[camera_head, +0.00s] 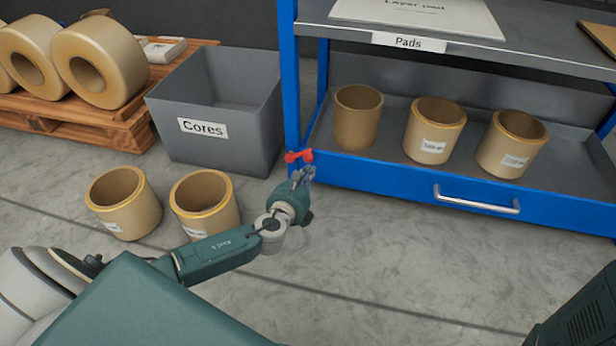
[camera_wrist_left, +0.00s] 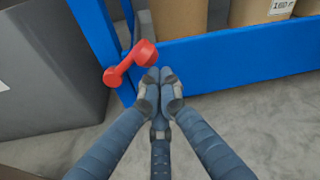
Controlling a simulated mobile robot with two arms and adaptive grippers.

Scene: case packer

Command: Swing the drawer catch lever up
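The red catch lever (camera_head: 299,156) is on the blue frame post at the left front corner of the drawer (camera_head: 420,195). In the left wrist view the lever (camera_wrist_left: 128,64) slants, with its right knob higher than its left end. My left gripper (camera_head: 303,174) is just below the lever in the head view. In the left wrist view its fingers (camera_wrist_left: 159,76) are drawn together with tips close under the right knob. Nothing shows between them, and I cannot tell whether they touch the lever. My right gripper is not in view.
The drawer has a silver handle (camera_head: 476,203) and holds several cardboard cores (camera_head: 357,118). A grey bin labelled Cores (camera_head: 222,108) stands left of the post. Two cores (camera_head: 205,203) stand on the floor near my left arm. The floor before the drawer is clear.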

